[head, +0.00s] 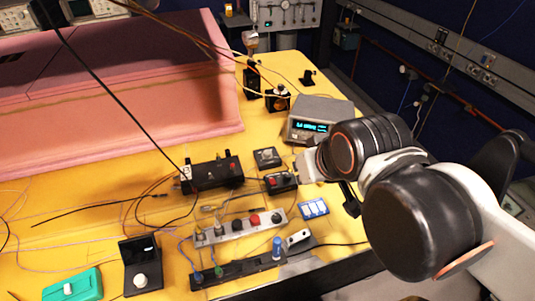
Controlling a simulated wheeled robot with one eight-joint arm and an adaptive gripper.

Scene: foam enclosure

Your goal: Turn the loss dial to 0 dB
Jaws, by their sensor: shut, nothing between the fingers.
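I cannot read a label that marks the loss dial. Candidates are the pale knob (141,281) at the foot of a black box with an upright panel (138,251), and the white knob (68,288) on a green box (85,283), both at the lower left. My arm reaches in from the right. My gripper (350,198) shows as a dark piece below the wrist, mostly hidden by the arm. It is shut and empty, over the table's right edge, well to the right of both knobs. No dial setting is readable.
A grey instrument with a lit blue display (318,121) stands behind my wrist. Small black boxes (213,174), a grey strip with knobs (240,227), and a blue-knobbed black strip (235,271) crowd the yellow table (75,215). Loose cables cross it. A pink foam enclosure (120,120) stands behind.

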